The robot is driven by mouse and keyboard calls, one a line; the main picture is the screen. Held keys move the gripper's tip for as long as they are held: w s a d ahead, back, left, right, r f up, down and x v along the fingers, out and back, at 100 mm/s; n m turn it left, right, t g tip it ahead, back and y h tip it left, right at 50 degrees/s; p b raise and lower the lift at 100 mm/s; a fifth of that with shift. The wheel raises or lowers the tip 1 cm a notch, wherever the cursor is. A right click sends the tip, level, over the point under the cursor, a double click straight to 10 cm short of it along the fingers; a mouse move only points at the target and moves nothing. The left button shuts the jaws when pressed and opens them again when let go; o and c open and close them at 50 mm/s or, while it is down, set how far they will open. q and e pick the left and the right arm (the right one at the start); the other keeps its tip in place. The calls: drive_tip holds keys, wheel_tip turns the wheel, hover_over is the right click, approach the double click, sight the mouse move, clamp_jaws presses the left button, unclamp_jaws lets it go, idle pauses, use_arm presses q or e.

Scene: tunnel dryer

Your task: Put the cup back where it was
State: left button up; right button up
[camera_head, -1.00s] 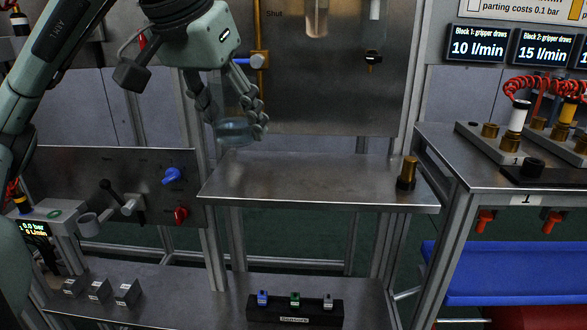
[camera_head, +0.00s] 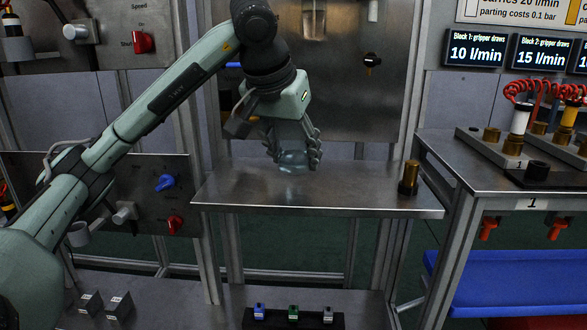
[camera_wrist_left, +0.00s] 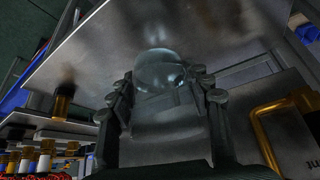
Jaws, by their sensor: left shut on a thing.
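The cup is a clear, bluish glass (camera_head: 292,160) held between the fingers of my left gripper (camera_head: 293,150). It is at or just above the left-middle part of the metal shelf (camera_head: 345,190); I cannot tell whether it touches. In the left wrist view the round cup (camera_wrist_left: 158,68) shows between the fingers of my left gripper (camera_wrist_left: 160,85), with the shelf surface (camera_wrist_left: 220,35) beyond it. The gripper is shut on the cup. My right gripper is not in view.
A brass cylinder on a dark base (camera_head: 409,178) stands at the shelf's right end. The shelf between it and the cup is clear. A steel panel with a dark knob (camera_head: 371,60) rises behind. A bench with brass fittings (camera_head: 470,165) stands at right.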

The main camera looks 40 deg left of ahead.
sight(293, 169)
use_arm(q)
drive_tip(key=shift+f, duration=1.35)
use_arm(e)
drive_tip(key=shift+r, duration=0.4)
use_arm(q)
drive_tip(key=shift+f, duration=0.2)
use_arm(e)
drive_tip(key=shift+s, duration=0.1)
use_arm(q)
drive_tip(key=o, duration=1.3)
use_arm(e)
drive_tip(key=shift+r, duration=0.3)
use_arm(q)
drive_tip(key=shift+r, duration=0.1)
